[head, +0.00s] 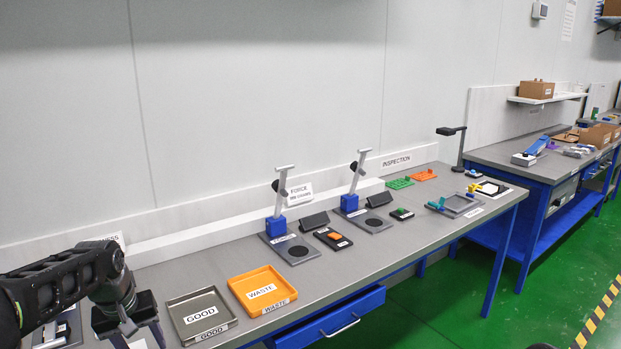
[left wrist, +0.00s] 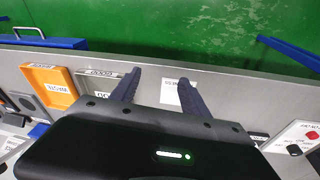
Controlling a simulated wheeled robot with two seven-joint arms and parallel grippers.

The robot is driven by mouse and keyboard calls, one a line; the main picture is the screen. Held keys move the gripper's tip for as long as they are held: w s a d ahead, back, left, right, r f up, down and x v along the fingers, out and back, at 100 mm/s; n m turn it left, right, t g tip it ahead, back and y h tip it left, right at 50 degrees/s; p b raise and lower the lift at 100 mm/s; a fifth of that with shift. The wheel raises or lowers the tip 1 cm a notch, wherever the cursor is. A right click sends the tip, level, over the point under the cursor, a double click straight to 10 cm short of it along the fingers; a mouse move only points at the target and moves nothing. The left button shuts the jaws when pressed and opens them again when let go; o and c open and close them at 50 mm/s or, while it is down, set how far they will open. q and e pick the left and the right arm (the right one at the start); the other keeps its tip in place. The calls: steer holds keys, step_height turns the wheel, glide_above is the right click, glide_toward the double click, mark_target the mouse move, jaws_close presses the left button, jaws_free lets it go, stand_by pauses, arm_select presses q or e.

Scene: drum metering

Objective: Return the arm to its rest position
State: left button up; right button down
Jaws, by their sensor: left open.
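My left arm comes in from the left in the head view, and its black gripper (head: 138,335) hangs over the near left part of the workbench, left of the grey GOOD tray (head: 218,328). In the left wrist view my left gripper (left wrist: 160,80) has its two fingers apart, with nothing seen between them except the bench and a white label (left wrist: 172,93) beyond. The gripper looks empty. My right gripper is in neither view.
An orange WASTE tray (head: 238,291) stands right of the GOOD tray. Two blue-based lever presses (head: 277,227) stand farther along the bench. A box with red and black knobs (left wrist: 304,136) lies at the right in the left wrist view. A blue drawer (head: 335,322) sticks out below the bench front.

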arm_select(q)
steer(key=w+d+f+m+t+h, duration=0.1)
steer(key=w+d+f+m+t, duration=0.1)
steer(key=w+d+f, duration=0.4)
steer(key=s+d+f+m+h, duration=0.1)
steer(key=s+d+f, duration=0.2)
steer(key=d+f, duration=0.4)
steer(key=s+d+f+h, duration=0.1)
steer(key=s+d+f, duration=0.3)
steer(key=f, duration=0.5)
steer(key=s+d+f+g, duration=0.1)
steer(key=s+d+f, duration=0.3)
steer(key=s, duration=0.4)
steer(key=s+d+f+g, duration=0.1)
steer(key=s+d+f, duration=0.3)
steer(key=s, duration=0.4)
steer(key=s+d+f+g+h, duration=0.1)
steer(key=s+d+f, duration=0.3)
steer(key=s, duration=0.4)
steer(key=shift+s+d+f+m+g, duration=0.2)
steer(key=shift+s+f+m+g, duration=0.2)
steer(key=shift+f, duration=0.4)
